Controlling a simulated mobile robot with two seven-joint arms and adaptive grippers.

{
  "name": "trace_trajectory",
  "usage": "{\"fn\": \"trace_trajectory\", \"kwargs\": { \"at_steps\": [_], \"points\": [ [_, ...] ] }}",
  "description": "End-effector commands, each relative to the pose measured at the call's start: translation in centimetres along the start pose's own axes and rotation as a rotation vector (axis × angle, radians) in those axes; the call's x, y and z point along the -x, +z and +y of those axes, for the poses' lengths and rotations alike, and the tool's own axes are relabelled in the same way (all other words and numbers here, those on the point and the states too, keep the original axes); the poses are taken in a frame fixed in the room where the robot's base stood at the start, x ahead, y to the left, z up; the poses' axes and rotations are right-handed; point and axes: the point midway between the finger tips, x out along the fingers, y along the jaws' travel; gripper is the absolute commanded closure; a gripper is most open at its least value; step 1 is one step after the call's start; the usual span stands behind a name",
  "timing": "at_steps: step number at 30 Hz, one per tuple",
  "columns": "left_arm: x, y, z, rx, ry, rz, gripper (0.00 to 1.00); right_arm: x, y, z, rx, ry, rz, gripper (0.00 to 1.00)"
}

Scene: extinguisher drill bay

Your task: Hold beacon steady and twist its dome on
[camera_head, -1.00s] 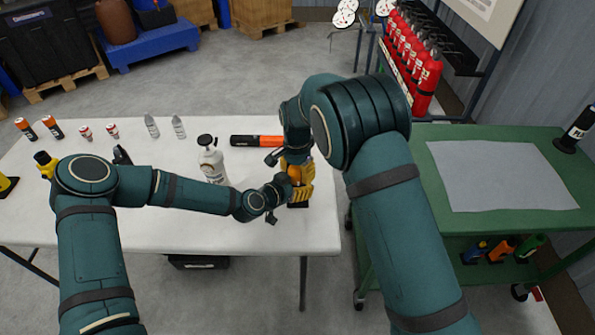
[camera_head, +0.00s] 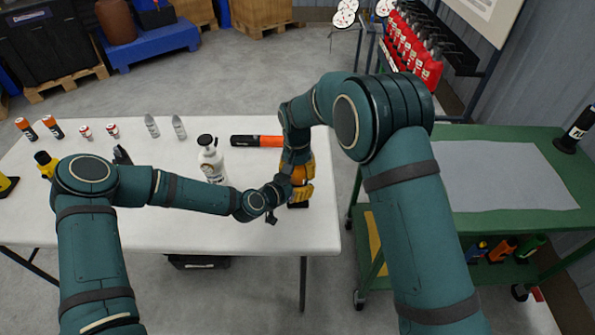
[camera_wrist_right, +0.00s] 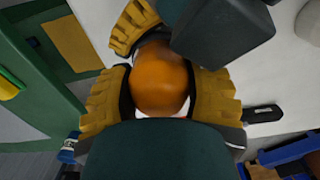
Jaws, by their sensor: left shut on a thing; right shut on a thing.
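The beacon stands near the right end of the white table (camera_head: 110,215). The orange dome (camera_wrist_right: 158,80) fills the middle of the right wrist view, with yellow finger pads on both sides. My right gripper (camera_head: 300,172) is shut on the dome from above. My left gripper (camera_head: 285,188) comes in from the left, low at the beacon, and is shut on its body. The fingers and arms hide the seam between dome and body, so I cannot tell how they are seated.
A black-and-orange cylinder (camera_head: 258,141) lies just behind the beacon. A white bottle (camera_head: 211,162) stands to the left, behind my left forearm. A green cart (camera_head: 440,150) with a grey cloth (camera_head: 500,175) stands to the right, with a gap between.

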Motion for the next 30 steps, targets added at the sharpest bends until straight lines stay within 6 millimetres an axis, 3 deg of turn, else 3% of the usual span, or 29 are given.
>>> {"fn": "trace_trajectory", "kwargs": {
  "at_steps": [15,16,18,30],
  "points": [
    [0.00,0.01,0.04,0.000,0.001,0.000,0.80,0.11,-0.05,-0.06,0.023,-0.001,0.003,0.84],
    [0.00,0.01,0.05,0.000,0.001,0.000,0.80,0.11,-0.05,-0.07,0.023,-0.001,0.003,0.39],
    [0.00,0.01,0.04,0.000,0.001,0.000,0.80,0.10,-0.05,-0.06,0.023,-0.001,0.003,0.14],
    [0.00,-0.03,0.02,0.000,0.000,0.000,0.80,0.50,-0.05,-0.05,0.022,-0.001,0.003,0.13]
  ]
}}
